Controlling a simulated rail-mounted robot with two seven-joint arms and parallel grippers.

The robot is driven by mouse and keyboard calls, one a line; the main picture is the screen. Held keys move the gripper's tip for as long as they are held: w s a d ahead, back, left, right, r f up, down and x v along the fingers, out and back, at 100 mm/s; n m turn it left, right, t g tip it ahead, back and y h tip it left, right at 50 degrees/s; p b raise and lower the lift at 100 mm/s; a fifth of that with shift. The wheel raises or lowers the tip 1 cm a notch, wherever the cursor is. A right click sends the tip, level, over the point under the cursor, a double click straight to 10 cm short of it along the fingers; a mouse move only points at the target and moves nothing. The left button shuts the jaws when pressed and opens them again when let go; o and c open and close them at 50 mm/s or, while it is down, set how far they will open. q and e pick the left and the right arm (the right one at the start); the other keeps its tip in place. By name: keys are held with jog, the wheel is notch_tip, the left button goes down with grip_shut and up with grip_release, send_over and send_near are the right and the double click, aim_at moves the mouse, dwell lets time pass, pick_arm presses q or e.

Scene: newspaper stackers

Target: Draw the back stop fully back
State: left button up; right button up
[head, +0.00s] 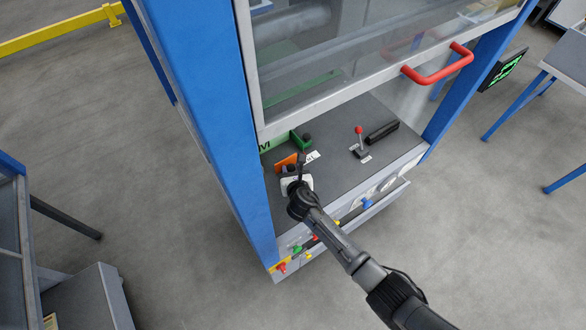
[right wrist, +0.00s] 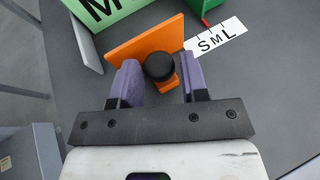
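An orange upright plate (head: 284,162) with a black round knob stands on the dark bench top; in the right wrist view I see the plate (right wrist: 146,38) and its knob (right wrist: 159,67). A white scale strip marked S, M, L (right wrist: 216,38) lies beside it. A green block (head: 300,142) with a dark knob stands farther back. Which piece is the back stop is not labelled. My right gripper (right wrist: 158,82) is open, with its purple-grey fingers on either side of the orange plate's knob and small gaps showing. My left gripper is not in view.
A red-knobbed lever (head: 359,140) and a black bar (head: 382,132) stand to the right on the bench. A clear guard with a red handle (head: 438,68) is raised above. Blue posts (head: 215,110) flank the opening. A green M card (right wrist: 108,12) is behind the plate.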

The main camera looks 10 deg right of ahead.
jog(key=shift+o, duration=1.4)
jog(key=shift+s+d+f, duration=0.1)
jog(key=p+v, duration=0.4)
jog(key=v, duration=0.9)
jog(key=shift+s+r, duration=0.3)
